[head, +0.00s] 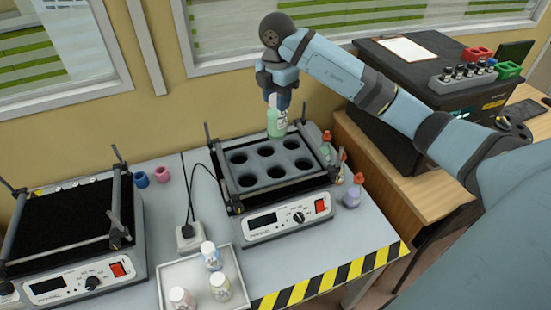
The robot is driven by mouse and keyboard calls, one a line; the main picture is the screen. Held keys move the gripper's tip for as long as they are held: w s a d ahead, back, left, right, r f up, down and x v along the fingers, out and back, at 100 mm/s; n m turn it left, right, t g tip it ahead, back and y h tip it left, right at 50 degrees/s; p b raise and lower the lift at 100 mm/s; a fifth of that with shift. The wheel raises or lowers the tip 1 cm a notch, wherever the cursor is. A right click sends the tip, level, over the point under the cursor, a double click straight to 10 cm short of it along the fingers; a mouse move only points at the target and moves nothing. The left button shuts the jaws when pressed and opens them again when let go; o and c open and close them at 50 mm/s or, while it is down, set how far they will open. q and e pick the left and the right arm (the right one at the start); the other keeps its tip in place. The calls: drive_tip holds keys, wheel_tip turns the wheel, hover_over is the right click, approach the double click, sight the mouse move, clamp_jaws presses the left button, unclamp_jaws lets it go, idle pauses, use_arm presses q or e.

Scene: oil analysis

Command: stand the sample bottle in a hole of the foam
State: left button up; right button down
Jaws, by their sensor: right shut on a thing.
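The sample bottle (276,124), with a pale green body and a white label, hangs upright from my right gripper (277,102). The gripper is shut on its top and points down. The bottle is over the back edge of the grey foam (267,187), behind its back row of holes; its exact height above the foam is hard to tell. The foam has several round, dark, empty holes in two rows and sits on a shaker with a display and a red switch. My left gripper is not in view.
A white tray (172,270) with several small bottles stands at the front. A second shaker (65,225) is at left. Coloured-capped bottles (353,190) stand right of the foam's shaker. Upright clamp posts (209,140) rise around the foam.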

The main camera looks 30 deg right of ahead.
sight(277, 136)
wheel_tip(277, 136, down, 12)
drive_tip(key=shift+f+p, duration=0.1)
drive_tip(key=shift+p, duration=0.85)
wheel_tip(277, 136, down, 5)
drive_tip(key=shift+f+p, duration=0.1)
drive_tip(key=shift+p, duration=0.25)
drive_tip(key=shift+f, duration=0.15)
drive_tip(key=c, duration=0.7)
unclamp_jaws()
